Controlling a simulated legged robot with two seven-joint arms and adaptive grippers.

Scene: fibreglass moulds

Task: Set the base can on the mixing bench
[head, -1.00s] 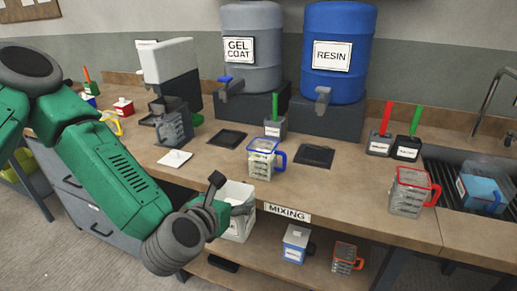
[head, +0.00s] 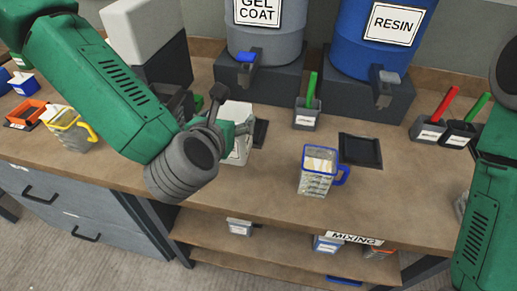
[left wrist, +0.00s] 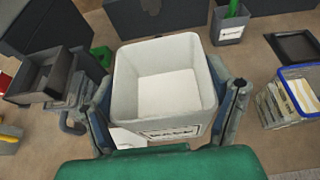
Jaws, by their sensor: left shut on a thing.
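The base can is a white, square, open-topped tub (head: 236,133), and it shows empty in the left wrist view (left wrist: 163,85). My left gripper (head: 228,128) is shut on it, with a finger on each side of the tub in the left wrist view (left wrist: 167,108). The can is upright over the mixing bench top (head: 415,190), towards the back left. I cannot tell whether its bottom touches the bench. The bench's MIXING sign (head: 354,238) is on its front edge. My right arm is at the right edge; its gripper is out of view.
A blue-rimmed measuring jug (head: 318,172) stands right of the can. Black pads (head: 361,150) lie near the grey gel coat drum (head: 265,28) and blue resin drum (head: 378,45). A brush holder (head: 307,114) stands behind. A yellow-handled jug (head: 70,130) is left.

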